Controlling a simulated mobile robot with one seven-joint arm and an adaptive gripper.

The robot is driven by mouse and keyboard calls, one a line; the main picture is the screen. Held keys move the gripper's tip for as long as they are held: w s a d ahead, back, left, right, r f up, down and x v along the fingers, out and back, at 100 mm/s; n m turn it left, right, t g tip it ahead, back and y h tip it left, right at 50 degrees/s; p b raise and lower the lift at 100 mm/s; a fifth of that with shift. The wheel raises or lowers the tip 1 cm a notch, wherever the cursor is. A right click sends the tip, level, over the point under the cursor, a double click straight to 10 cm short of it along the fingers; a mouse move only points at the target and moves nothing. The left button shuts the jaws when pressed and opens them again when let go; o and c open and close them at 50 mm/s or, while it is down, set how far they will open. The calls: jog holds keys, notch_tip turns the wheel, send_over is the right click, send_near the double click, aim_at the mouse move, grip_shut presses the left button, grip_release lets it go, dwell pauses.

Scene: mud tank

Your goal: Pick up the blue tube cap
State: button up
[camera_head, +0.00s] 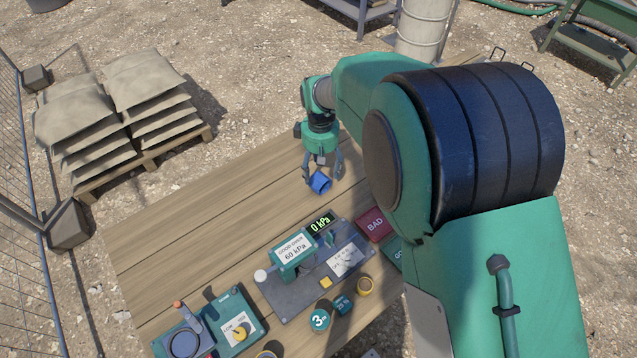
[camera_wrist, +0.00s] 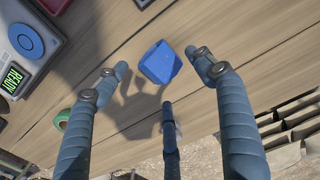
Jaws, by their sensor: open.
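The blue tube cap (camera_head: 320,183) is a small faceted cap at the far part of the wooden table (camera_head: 190,220). My gripper (camera_head: 322,172) points down over it, with fingers spread on either side. In the wrist view the cap (camera_wrist: 160,62) sits between the open fingertips of my gripper (camera_wrist: 160,72), with a third finger below it. Gaps show between the cap and all the fingers, so nothing is held. The cap's exact height relative to the fingertips is hard to tell.
Table left of the cap is clear. Stacked sacks (camera_head: 150,90) stand beyond.

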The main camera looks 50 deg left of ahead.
aim_at(320, 178)
jog(key=shift+f, duration=0.65)
jog(key=shift+f, duration=0.1)
jog(key=shift+f+b, duration=0.75)
jog(key=shift+f, duration=1.75)
jog(key=c, duration=1.2)
jog(key=shift+c, duration=0.2)
jog(key=shift+r+p, duration=1)
jog(key=shift+r, duration=4)
